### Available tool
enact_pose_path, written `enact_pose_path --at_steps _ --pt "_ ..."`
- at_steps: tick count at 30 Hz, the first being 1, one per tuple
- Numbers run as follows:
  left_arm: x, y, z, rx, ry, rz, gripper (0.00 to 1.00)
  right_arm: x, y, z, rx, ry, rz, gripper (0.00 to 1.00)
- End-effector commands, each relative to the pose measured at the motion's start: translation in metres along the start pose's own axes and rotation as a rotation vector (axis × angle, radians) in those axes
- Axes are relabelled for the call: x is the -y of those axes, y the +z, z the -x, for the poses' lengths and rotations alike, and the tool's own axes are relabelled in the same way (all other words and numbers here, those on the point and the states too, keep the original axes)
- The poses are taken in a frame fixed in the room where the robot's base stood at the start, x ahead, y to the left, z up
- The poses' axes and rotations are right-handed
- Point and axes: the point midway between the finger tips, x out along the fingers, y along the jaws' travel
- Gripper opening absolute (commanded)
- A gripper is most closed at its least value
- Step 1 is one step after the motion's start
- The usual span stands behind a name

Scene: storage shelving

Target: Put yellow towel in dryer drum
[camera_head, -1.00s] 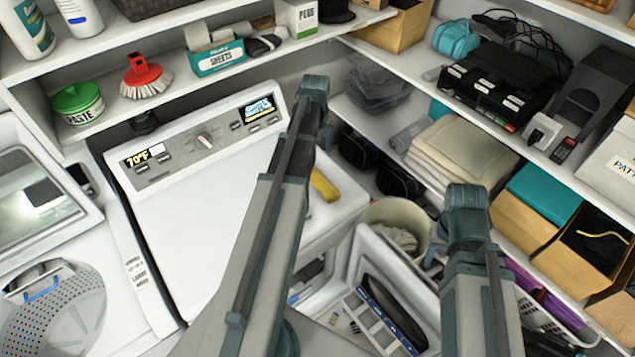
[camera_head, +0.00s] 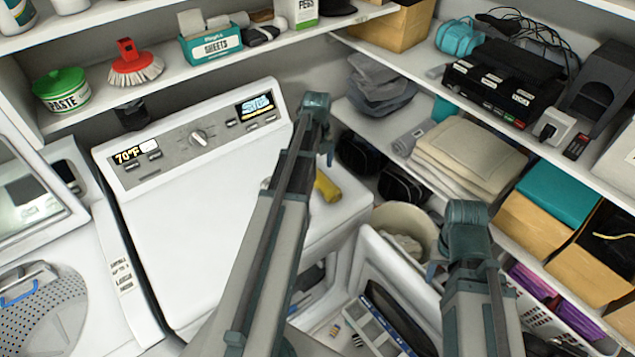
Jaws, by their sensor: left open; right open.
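The yellow towel (camera_head: 327,187) is a small yellow patch on top of the right-hand white machine, just right of my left arm, which may hide part of it. My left gripper (camera_head: 327,150) shows only as a small teal part below the arm's end, above and apart from the towel. My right gripper (camera_head: 432,270) is mostly hidden under its arm, over the open white door (camera_head: 368,250). Both are open, with nothing seen in them. The dark dryer opening (camera_head: 312,280) is partly visible between the arms; the drum inside is largely hidden.
A large white machine with a control panel (camera_head: 195,140) stands at left centre. A cream bin (camera_head: 400,218) is behind the open door. Right shelves hold folded towels (camera_head: 470,155), a black device (camera_head: 500,92) and boxes (camera_head: 550,190). A perforated drum (camera_head: 45,310) is at lower left.

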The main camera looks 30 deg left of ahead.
Motion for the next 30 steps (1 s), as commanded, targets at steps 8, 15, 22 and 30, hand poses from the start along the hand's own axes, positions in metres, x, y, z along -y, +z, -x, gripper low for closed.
enact_pose_path --at_steps 8,15,22,30 --pt "0.001 -0.001 -0.038 0.000 0.000 0.000 1.00 0.004 -0.002 -0.038 0.000 0.000 -0.001 0.50" --pt "0.001 -0.001 -0.038 0.000 0.000 0.000 1.00 0.004 -0.002 -0.037 0.000 0.000 -0.002 0.50" --pt "0.001 -0.001 -0.038 0.000 0.000 0.000 0.69 0.004 -0.002 -0.037 0.000 0.000 -0.002 0.50" --pt "0.001 -0.001 -0.038 0.000 0.000 0.000 0.21 0.004 -0.002 -0.037 0.000 0.000 -0.002 0.50"
